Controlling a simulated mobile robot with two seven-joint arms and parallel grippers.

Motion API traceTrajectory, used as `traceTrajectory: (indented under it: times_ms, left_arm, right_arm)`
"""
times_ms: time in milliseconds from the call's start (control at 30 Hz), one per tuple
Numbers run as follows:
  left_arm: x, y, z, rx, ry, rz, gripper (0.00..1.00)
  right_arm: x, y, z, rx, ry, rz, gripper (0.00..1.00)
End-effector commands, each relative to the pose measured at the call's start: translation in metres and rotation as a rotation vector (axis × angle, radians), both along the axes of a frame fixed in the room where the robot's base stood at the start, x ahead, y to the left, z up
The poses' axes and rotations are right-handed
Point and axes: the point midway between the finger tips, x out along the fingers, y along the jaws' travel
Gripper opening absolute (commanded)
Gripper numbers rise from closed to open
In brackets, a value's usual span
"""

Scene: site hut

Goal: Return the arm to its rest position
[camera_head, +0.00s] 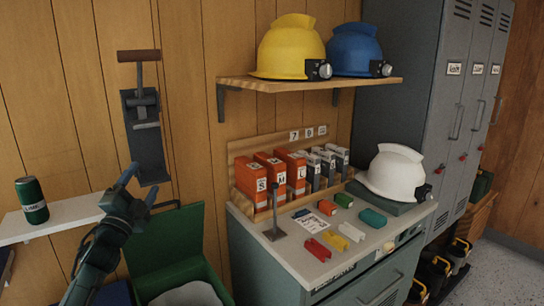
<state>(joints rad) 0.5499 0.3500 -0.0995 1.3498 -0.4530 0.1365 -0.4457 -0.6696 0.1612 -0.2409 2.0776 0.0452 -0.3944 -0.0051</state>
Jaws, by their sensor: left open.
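My left arm comes in from the lower left, and its gripper (139,185) points up and to the right in front of the wooden wall. Its two dark fingers are apart with nothing between them. The gripper is left of the grey cabinet and appears in front of the green bin's area. My right gripper is not in view.
A white shelf (75,216) with a green can (32,200) is at left. A green bin (175,240) stands below. The cabinet top (305,262) holds coloured pieces, orange boxes (250,182) and a white helmet (394,174). Yellow and blue helmets sit on a wooden shelf (300,86).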

Motion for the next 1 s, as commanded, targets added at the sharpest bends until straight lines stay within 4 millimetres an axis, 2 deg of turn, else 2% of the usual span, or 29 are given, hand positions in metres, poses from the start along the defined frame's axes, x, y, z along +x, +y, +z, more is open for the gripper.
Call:
traceTrajectory:
  times_ms: [33, 133, 333, 400, 567, 667, 767, 867, 900, 1000]
  left_arm:
    - [0.005, 0.013, -0.010, -0.163, 0.073, 0.009, 0.69]
    - [0.012, 0.031, -0.035, -0.465, 0.206, 0.025, 0.69]
    - [0.014, 0.043, -0.090, -0.992, 0.448, 0.059, 0.69]
    - [-0.002, 0.026, -0.122, -0.965, 0.488, 0.049, 0.69]
    - [-0.039, -0.007, -0.179, -0.962, 0.581, 0.033, 0.69]
    - [-0.073, -0.031, -0.219, -0.968, 0.651, 0.022, 0.69]
    - [-0.118, -0.059, -0.261, -0.983, 0.736, 0.009, 0.69]
    - [-0.176, -0.089, -0.299, -1.011, 0.831, -0.004, 0.69]
    - [-0.201, -0.102, -0.312, -1.026, 0.870, -0.008, 0.69]
    - [-0.263, -0.128, -0.336, -1.070, 0.959, -0.013, 0.69]
  right_arm:
    - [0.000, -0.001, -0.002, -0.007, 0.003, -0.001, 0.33]
    - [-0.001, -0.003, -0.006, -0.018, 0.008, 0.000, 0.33]
    - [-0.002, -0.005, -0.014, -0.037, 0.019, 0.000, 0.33]
    - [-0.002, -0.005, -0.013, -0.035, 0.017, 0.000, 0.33]
    - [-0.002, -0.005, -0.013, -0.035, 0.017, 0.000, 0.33]
    - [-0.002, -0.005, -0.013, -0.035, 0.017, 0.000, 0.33]
    - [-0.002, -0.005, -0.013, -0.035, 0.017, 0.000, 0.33]
    - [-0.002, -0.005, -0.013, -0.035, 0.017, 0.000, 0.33]
    - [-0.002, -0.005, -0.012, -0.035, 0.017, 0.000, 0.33]
    - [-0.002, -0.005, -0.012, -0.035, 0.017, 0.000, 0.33]
